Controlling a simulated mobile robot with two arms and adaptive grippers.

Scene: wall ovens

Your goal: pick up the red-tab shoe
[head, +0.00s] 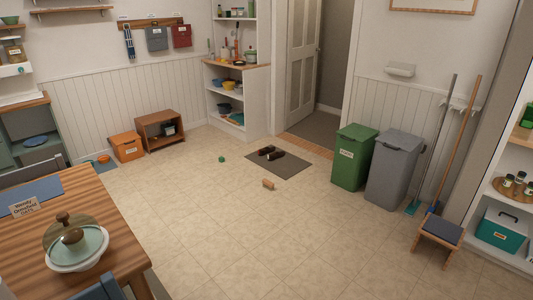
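Dark brown or black shoes (276,154) lie close together on a grey-brown mat (293,168) on the floor, in front of the doorway. They are small in the head view, and a hint of red shows among them. I cannot tell which shoe has the red tab. Neither of my grippers is in view, and nothing touches the shoes.
A small tan block (268,184) and a green cube (222,158) lie on the floor near the mat. Green (354,157) and grey (394,168) bins stand to its right. A wooden table (115,230) fills the lower left. The middle floor is mostly clear.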

